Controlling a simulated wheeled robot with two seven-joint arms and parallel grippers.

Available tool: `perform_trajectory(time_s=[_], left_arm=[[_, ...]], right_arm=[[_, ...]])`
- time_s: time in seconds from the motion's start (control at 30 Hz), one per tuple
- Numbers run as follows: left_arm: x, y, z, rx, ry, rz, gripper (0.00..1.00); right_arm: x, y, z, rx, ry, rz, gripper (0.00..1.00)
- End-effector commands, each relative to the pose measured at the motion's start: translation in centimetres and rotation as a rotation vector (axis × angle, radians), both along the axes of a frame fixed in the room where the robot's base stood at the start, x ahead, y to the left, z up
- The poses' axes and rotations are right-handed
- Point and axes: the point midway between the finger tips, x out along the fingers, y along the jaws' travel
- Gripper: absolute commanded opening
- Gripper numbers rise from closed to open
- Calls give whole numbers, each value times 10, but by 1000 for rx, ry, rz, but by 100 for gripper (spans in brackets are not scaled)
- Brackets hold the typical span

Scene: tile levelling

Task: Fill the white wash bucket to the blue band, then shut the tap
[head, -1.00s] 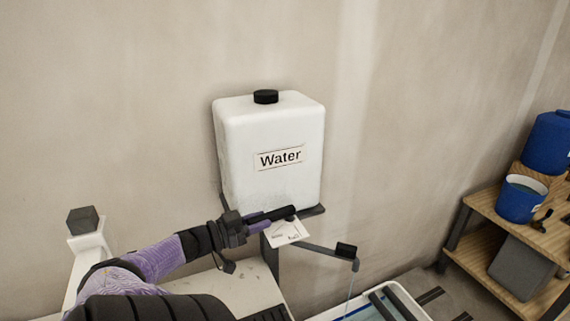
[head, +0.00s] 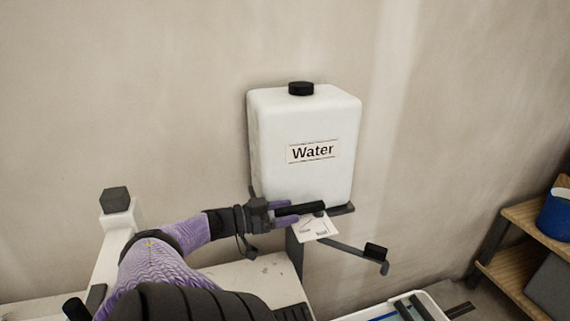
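The white water tank (head: 305,150) with a "Water" label hangs on the wall. My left gripper (head: 300,210) is at the tank's lower front, by a dark bar above a small white card (head: 316,227). The tap lever cannot be made out clearly there, nor whether the fingers close on anything. A dark spout (head: 358,256) runs down right to a black end piece; no water stream shows below it. The white wash bucket (head: 434,299) is cut off at the bottom edge, with some blue inside; its water level cannot be read. My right gripper is out of view.
A wooden shelf (head: 524,262) stands at the right with a blue bucket (head: 556,215) on it, partly cut off. A pale surface (head: 255,272) lies below my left arm. Dark bars (head: 416,308) lie across the wash bucket.

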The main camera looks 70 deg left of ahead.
Motion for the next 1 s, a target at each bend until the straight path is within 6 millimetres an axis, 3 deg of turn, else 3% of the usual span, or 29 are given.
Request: perform_trajectory(time_s=[0.27, 0.37, 0.5, 0.7, 1.0], left_arm=[[0, 0, 2, 0, 0, 0, 68], [0, 0, 21, 0, 0, 0, 68], [0, 0, 61, 0, 1, -2, 68], [0, 0, 96, 0, 0, -1, 68], [0, 0, 100, -1, 0, 1, 68]], right_arm=[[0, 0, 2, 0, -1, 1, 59], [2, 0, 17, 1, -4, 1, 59], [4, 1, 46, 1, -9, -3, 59], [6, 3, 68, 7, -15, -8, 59], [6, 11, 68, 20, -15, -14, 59]])
